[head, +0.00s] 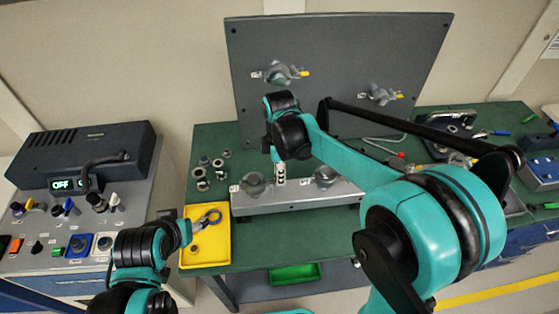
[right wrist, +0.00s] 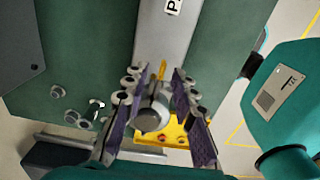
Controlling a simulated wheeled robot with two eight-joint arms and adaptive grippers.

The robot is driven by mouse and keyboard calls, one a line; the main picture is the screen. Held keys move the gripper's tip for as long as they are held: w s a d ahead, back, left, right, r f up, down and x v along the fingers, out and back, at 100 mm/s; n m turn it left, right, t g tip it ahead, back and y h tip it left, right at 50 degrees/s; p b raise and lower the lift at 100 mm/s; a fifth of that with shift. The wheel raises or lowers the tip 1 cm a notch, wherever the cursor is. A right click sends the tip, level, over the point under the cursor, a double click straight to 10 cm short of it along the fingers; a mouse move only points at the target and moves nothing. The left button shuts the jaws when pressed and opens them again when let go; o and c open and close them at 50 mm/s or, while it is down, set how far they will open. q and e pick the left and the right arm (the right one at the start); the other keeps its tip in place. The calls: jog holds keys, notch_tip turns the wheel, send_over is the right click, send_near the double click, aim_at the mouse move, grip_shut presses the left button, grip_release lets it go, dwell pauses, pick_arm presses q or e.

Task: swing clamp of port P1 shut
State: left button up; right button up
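My right gripper (head: 281,174) points down at the metal rail on the green bench, between its left port fitting (head: 255,184) and right port fitting (head: 325,176). In the right wrist view its purple-padded fingers (right wrist: 160,88) are apart, with a grey round fitting (right wrist: 150,118) between them. A yellow tip (right wrist: 162,69) shows just beyond the fitting. I cannot tell whether the fingers touch it. A label starting with P (right wrist: 173,6) is cut off; port P1 cannot be told by its label. My left gripper (head: 183,232) is beside the yellow tray, its fingers unclear.
The yellow tray (head: 212,258) holds a ring-shaped part with blue and orange. Loose metal fittings (head: 203,175) lie left of the rail. A control console (head: 90,155) stands at left.

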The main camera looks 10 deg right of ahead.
notch_tip(320, 180, up, 10)
dwell(0.3)
jog(key=shift+r, duration=0.1)
jog(key=s+d+f+m+t+b, duration=0.3)
jog(key=s+d+f+m, duration=0.2)
jog(key=m, duration=0.4)
jog(key=s+d+f+m+t+b, duration=0.3)
jog(key=s+d+f+m, duration=0.3)
jog(key=s+f+m, duration=0.2)
jog(key=shift+s+m+t+b, duration=0.4)
jog(key=shift+s+m+t, duration=0.2)
jog(key=shift+s, duration=0.6)
